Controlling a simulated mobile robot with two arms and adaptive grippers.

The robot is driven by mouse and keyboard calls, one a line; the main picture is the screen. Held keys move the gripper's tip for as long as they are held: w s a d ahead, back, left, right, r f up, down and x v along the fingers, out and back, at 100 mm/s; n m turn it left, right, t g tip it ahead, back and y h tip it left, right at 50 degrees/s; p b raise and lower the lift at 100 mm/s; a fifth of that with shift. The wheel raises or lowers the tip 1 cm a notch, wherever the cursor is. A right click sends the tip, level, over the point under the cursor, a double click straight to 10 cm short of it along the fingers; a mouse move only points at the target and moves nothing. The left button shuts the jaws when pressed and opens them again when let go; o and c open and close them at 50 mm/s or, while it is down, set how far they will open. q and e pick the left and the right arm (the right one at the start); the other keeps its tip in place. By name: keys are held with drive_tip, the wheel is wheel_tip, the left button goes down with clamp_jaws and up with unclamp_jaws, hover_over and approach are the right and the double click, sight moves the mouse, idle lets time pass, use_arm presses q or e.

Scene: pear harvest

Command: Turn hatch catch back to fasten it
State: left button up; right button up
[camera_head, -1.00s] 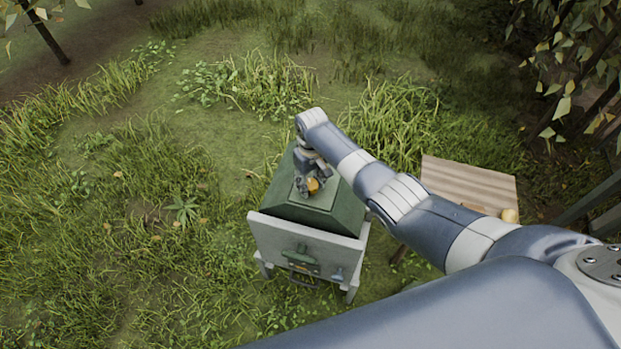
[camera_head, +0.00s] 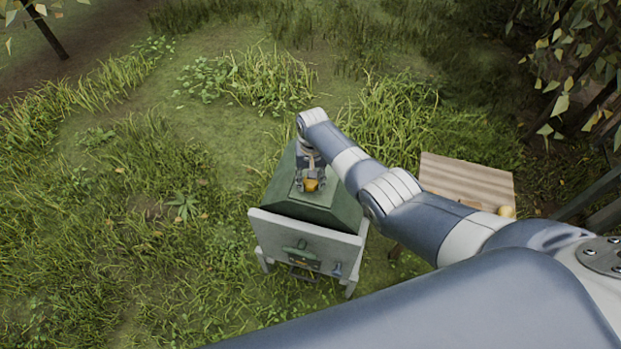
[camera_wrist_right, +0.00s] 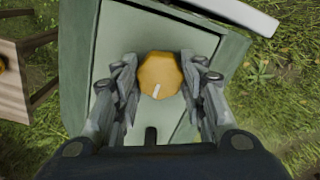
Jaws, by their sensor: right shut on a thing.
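The hatch catch (camera_head: 311,185) is an orange, many-sided knob on the top of the green box (camera_head: 342,208). In the right wrist view the catch (camera_wrist_right: 160,72) carries a short white mark, slightly tilted, on its lower part. My right gripper (camera_head: 310,182) points down over the box top. In the wrist view my right gripper (camera_wrist_right: 160,78) has a finger on each side of the catch and is shut on it. The pale green hatch panel (camera_wrist_right: 121,35) lies under the catch, with a dark slot (camera_wrist_right: 151,135) nearer my wrist. My left gripper is not in view.
Grass surrounds the box; the left side is open.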

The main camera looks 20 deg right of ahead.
sight(312, 181)
drive_tip(key=o, duration=1.1)
drive_tip(key=shift+r, duration=0.1)
wheel_tip(312, 181, up, 12)
drive_tip(key=shift+d+f, duration=0.1)
drive_tip(key=shift+d, duration=0.05)
idle(0.5)
